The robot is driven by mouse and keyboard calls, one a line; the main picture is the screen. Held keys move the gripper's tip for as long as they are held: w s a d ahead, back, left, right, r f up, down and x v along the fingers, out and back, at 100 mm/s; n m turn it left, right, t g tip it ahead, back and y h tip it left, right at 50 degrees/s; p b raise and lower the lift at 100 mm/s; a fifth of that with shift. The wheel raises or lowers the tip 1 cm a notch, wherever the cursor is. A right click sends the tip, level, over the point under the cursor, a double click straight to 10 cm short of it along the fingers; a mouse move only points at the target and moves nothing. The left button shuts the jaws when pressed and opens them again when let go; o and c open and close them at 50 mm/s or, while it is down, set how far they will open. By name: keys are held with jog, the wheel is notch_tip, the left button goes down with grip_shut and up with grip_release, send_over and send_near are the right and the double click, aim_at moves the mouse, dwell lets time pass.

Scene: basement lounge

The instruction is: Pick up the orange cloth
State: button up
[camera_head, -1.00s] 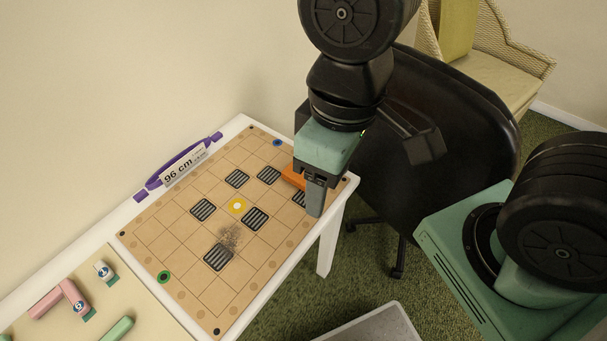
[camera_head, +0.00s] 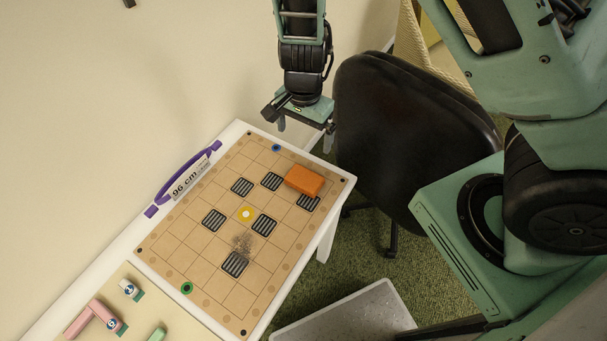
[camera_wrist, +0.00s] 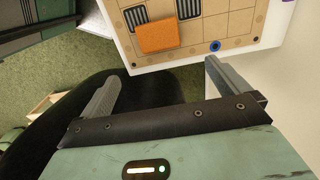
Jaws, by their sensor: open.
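The orange cloth (camera_head: 304,180) is a small block-like folded piece. It lies on the far right part of the tan grid board (camera_head: 212,260), partly over a dark striped square. It also shows in the wrist view (camera_wrist: 157,37), near the top. My gripper (camera_head: 304,126) is above and behind the board's far edge, apart from the cloth. Its two fingers are spread with nothing between them, as the wrist view (camera_wrist: 160,88) also shows.
The board lies on a white table (camera_head: 327,232). A black chair (camera_head: 400,140) stands beyond the table's right edge. A grey bin (camera_head: 350,315) is on the floor. Pink blocks (camera_head: 92,316) lie at lower left.

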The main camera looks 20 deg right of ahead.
jog(key=b, duration=0.2)
send_over(305, 177)
notch_tip(305, 177, down, 12)
jog(key=shift+a+r, duration=0.1)
jog(key=shift+r, duration=0.05)
jog(key=shift+f+b, duration=1.5)
jog(key=shift+f, duration=1.2)
jog(key=shift+r, duration=0.1)
jog(key=c, duration=0.7)
